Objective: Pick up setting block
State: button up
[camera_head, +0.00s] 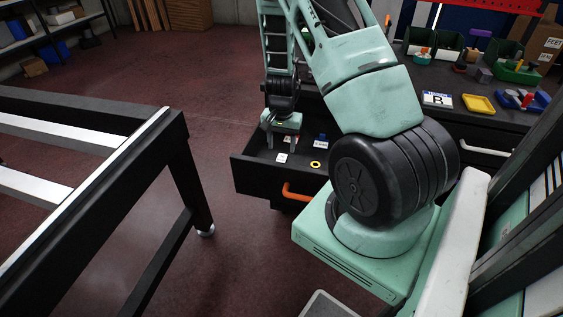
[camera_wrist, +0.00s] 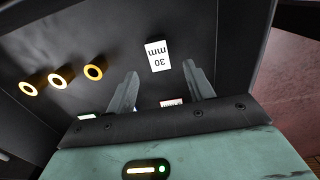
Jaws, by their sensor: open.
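A block with a white face marked "30 mm" (camera_wrist: 158,55) lies on the dark drawer floor in the wrist view, just beyond my fingertips and roughly centred between them. A second block with a white and reddish label (camera_wrist: 172,102) shows between my fingers, partly hidden by the gripper body. A third label (camera_wrist: 87,116) is mostly hidden at the left. In the head view, a white-faced block (camera_head: 281,157) lies in the open drawer (camera_head: 254,177), near my gripper (camera_head: 283,143). My gripper is open, pointing down into the drawer, with nothing held; it also shows in the wrist view (camera_wrist: 162,76).
Several yellow-rimmed rings (camera_wrist: 57,81) lie left in the drawer; one ring (camera_head: 315,164) shows in the head view. A blue-and-white item (camera_head: 320,142) lies nearby. The drawer has an orange handle (camera_head: 297,193). A black frame table (camera_head: 150,135) stands left, with open floor between.

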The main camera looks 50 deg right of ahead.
aim_at(282, 158)
notch_tip(282, 158, down, 5)
jog(key=shift+s+a+r, duration=0.1)
jog(key=shift+s+a, duration=0.05)
grip_shut()
